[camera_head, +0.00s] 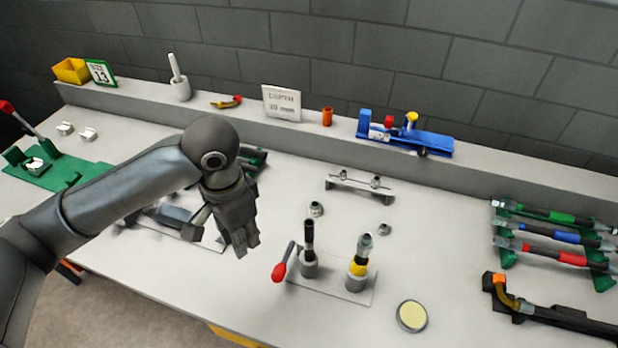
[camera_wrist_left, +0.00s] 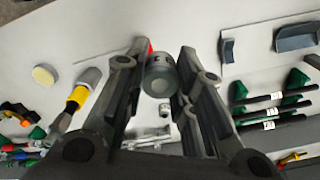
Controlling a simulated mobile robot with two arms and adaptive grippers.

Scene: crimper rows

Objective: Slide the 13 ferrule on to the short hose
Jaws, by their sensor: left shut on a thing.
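My left gripper (camera_head: 242,246) hangs above the table, left of the upright hoses. In the left wrist view its fingers (camera_wrist_left: 160,92) are shut on a grey metal ferrule (camera_wrist_left: 160,77), round end towards the camera. I cannot read its size. In the head view the fingers hide it. The short black hose (camera_head: 309,238) stands upright in a grey holder, right of and apart from the gripper; its top is bare. Beside it stands a yellow-banded hose (camera_head: 360,262) with a metal piece on top, also in the left wrist view (camera_wrist_left: 76,98). My right gripper is not in view.
A red-knobbed lever (camera_head: 280,271) stands close left of the short hose. Loose metal pieces (camera_head: 316,209) (camera_head: 384,228) lie behind the holders. A round yellow-topped dish (camera_head: 411,316) is in front right. Racked hoses (camera_head: 560,237) are at right, a blue tool (camera_head: 405,138) on the back ledge.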

